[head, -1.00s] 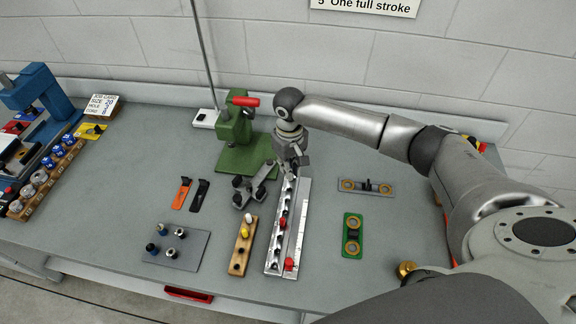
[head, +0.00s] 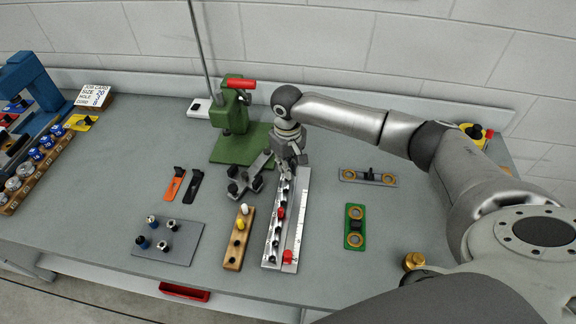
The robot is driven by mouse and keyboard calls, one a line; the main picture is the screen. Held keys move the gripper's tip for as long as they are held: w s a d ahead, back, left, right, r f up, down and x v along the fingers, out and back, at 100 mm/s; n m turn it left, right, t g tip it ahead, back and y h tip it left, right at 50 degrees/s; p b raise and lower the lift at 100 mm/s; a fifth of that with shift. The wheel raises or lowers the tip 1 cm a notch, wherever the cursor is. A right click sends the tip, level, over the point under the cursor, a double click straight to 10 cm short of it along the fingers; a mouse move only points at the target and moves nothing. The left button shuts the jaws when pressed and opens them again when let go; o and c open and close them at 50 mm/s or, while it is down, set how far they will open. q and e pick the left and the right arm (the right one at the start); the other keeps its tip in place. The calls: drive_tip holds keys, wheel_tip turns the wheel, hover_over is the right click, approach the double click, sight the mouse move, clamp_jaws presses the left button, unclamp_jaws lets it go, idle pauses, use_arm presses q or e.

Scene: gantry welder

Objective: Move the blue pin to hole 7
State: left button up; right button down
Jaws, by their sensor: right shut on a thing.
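My right gripper (head: 289,172) points down over the far end of a long pale metal rail (head: 297,221) with a row of holes and a ruled scale. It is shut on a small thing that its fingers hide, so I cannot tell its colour. The rail carries a red piece (head: 281,213) midway and a red block (head: 288,256) at its near end. A wooden strip (head: 233,264) left of the rail holds a white pin (head: 244,209) and a yellow pin (head: 240,223). I cannot clearly make out a blue pin or the hole numbers. My left gripper is out of view.
A green press (head: 234,118) with a red handle stands behind, beside a grey jointed fixture (head: 251,176). A grey plate (head: 180,252) with several studs lies at left. A green plate (head: 355,239) with rings lies at right.

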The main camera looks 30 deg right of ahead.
drive_tip(key=shift+f+b, duration=0.4)
drive_tip(key=shift+f, duration=0.8)
drive_tip(key=c, duration=1.5)
unclamp_jaws()
drive_tip(key=shift+o, duration=0.2)
drive_tip(key=shift+r, duration=0.3)
wheel_tip(320, 180, up, 12)
drive_tip(key=shift+f, duration=0.2)
drive_tip(key=shift+f, duration=0.1)
